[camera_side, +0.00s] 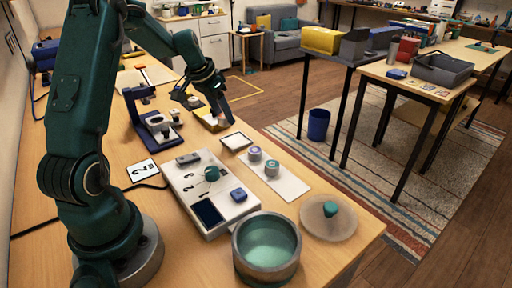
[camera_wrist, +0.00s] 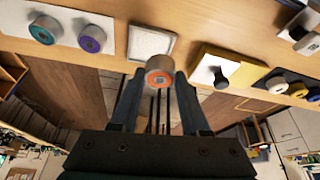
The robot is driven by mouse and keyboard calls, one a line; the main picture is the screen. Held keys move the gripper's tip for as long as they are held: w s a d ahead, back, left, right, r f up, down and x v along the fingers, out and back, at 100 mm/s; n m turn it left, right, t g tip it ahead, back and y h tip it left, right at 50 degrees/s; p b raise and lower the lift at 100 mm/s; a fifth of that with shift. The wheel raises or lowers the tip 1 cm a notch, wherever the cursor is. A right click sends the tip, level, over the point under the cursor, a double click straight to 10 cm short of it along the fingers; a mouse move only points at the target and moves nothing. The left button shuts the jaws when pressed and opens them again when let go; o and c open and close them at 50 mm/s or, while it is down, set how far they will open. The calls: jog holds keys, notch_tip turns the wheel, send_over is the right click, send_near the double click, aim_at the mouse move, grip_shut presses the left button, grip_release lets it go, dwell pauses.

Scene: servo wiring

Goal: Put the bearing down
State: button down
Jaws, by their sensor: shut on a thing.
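My gripper (camera_wrist: 160,82) is shut on a bearing (camera_wrist: 159,66), a short grey cylinder with an orange-red ring on its face. The bearing sits between the fingertips. In the side view my gripper (camera_side: 220,110) is by a yellow-edged tray (camera_side: 206,113), and the bearing is too small there to make out. The wrist view shows a white square pad (camera_wrist: 151,42) just beyond the bearing. The pad (camera_side: 236,141) looks empty. Whether the bearing touches anything cannot be told.
A white card (camera_side: 285,184) holds two similar bearings, one purple-ringed (camera_side: 254,153) and one teal-ringed (camera_side: 271,168). A white panel (camera_side: 205,190), a green bowl (camera_side: 266,247) and a round disc (camera_side: 328,217) with a teal knob stand nearer. A blue stand (camera_side: 143,106) is to the left.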

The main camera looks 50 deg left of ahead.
aim_at(239, 139)
jog(key=shift+w+d+f, duration=0.4)
jog(key=shift+w+f, duration=0.05)
jog(key=shift+w, duration=0.2)
jog(key=shift+w+d+f, duration=0.4)
jog(key=shift+w+f, duration=0.05)
jog(key=shift+w, duration=0.15)
jog(key=shift+f, duration=2)
jog(key=shift+f, duration=0.2)
jog(key=shift+c, duration=1.9)
grip_release()
jog(key=shift+r, duration=0.15)
